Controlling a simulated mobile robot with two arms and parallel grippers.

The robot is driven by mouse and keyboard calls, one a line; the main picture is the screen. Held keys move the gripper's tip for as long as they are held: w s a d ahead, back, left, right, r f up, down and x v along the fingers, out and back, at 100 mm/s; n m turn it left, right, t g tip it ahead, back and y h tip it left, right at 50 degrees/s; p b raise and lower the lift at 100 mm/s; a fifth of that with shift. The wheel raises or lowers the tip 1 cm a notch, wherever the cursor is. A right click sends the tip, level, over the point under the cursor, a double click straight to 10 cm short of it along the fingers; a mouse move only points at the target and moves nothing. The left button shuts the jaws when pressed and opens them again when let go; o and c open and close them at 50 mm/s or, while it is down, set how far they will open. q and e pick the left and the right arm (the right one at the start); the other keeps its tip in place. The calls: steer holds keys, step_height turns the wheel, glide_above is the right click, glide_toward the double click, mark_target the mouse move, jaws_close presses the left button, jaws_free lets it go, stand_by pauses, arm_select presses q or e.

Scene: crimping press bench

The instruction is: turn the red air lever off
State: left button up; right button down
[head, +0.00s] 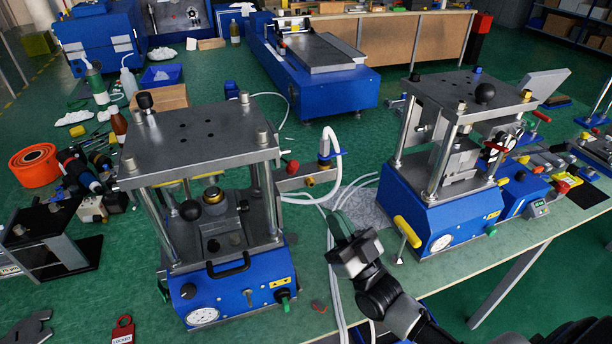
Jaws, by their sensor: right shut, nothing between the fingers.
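A red knob-like handle (292,167) sits on the metal air fitting at the right side of the near blue press (240,290). It is the likeliest red air lever, but its setting is too small to tell. A white hose (334,140) loops up from the fitting's blue-collared end. My right gripper (341,227) is shut and empty. It shows below and to the right of the red handle, in front of the white hoses and apart from the handle.
A second blue press (440,215) with a yellow lever (408,231) stands to the right of my right gripper. A red padlock (122,330) lies at the front left. An orange reel (34,168) and several tools crowd the left.

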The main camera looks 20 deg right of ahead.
mark_target(291, 169)
steer(key=w+a+r+p, duration=0.2)
steer(key=w+r, duration=0.2)
steer(key=w, duration=0.5)
steer(key=shift+a+r+p, duration=0.15)
steer(key=shift+a+p, duration=0.25)
